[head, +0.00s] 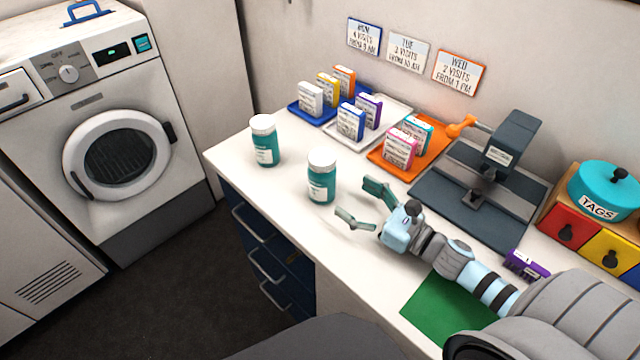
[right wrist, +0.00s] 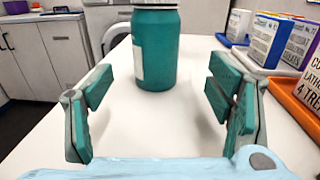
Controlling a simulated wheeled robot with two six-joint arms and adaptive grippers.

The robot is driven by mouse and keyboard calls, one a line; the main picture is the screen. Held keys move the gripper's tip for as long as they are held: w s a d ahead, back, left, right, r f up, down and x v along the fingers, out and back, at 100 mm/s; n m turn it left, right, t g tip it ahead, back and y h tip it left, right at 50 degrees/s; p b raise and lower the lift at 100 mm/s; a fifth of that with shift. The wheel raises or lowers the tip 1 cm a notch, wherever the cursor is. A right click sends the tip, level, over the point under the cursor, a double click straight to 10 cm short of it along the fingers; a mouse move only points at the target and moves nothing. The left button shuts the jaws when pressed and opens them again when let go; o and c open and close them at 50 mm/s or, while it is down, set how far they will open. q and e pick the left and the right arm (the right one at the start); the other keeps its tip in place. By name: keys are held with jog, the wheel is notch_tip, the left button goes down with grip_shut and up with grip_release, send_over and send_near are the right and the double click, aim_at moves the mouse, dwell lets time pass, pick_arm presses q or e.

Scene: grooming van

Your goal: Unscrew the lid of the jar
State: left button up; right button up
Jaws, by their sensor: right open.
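Two teal jars with white lids and white labels stand upright on the white counter. The nearer jar (head: 321,178) is close in front of my right gripper (head: 362,205); the farther jar (head: 264,142) stands to its left, by the counter's left end. My right gripper is open and empty, its fingers pointing at the nearer jar. In the right wrist view the jar (right wrist: 155,50) stands between and beyond the open fingers (right wrist: 160,110), apart from them, and its lid is mostly cut off by the top edge. My left gripper is not in view.
Blue (head: 297,112), white (head: 338,136) and orange (head: 380,160) trays with small boxes line the wall behind the jars. A dark press-like device (head: 490,180) stands right of them. The counter's front is clear.

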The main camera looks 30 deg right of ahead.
aim_at(333, 185)
jog(key=p+x, duration=0.1)
jog(key=x, duration=0.3)
jog(key=shift+d+r+p, duration=0.15)
jog(key=shift+d+p, duration=0.05)
jog(key=shift+p, duration=0.2)
jog(key=p+x, duration=0.1)
jog(key=x, duration=0.1)
jog(key=a+p+x, duration=0.1)
jog(key=x, duration=0.2)
jog(key=shift+s+r, duration=0.1)
jog(key=shift+s, duration=0.05)
jog(key=shift+w+a+f, duration=0.15)
jog(key=shift+w+f, duration=0.1)
jog(key=shift+w, duration=0.05)
jog(key=c, duration=1.3)
jog(key=shift+r, duration=0.1)
jog(key=shift+c, duration=0.2)
notch_tip(333, 185, up, 20)
jog(key=p, duration=1)
